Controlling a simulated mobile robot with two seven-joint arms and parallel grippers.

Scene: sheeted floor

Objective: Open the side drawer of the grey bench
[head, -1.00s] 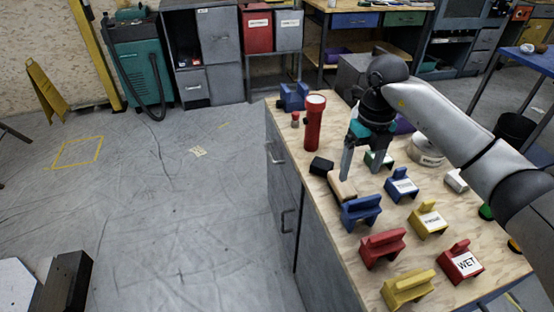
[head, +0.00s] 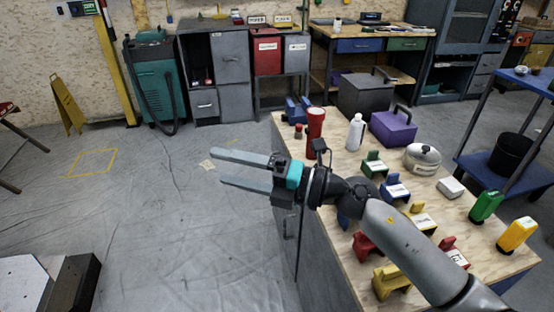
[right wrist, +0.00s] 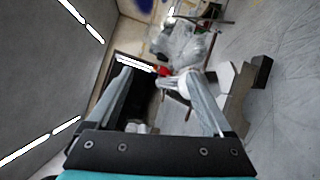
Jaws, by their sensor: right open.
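The grey bench (head: 318,268) has a light wood top, and its grey side faces the open floor at left. A dark handle (head: 286,226) shows on that side, below my right gripper. My arm and gripper hide much of the upper side, so I cannot make out the drawer front clearly. My right gripper (head: 217,168) is open and empty, its fingers pointing left, out past the bench's left edge. In the right wrist view, its spread fingers (right wrist: 157,78) have nothing held between them. My left gripper is not in view.
The floor (head: 180,235) left of the bench is clear. A blue cart (head: 500,165) stands at right.

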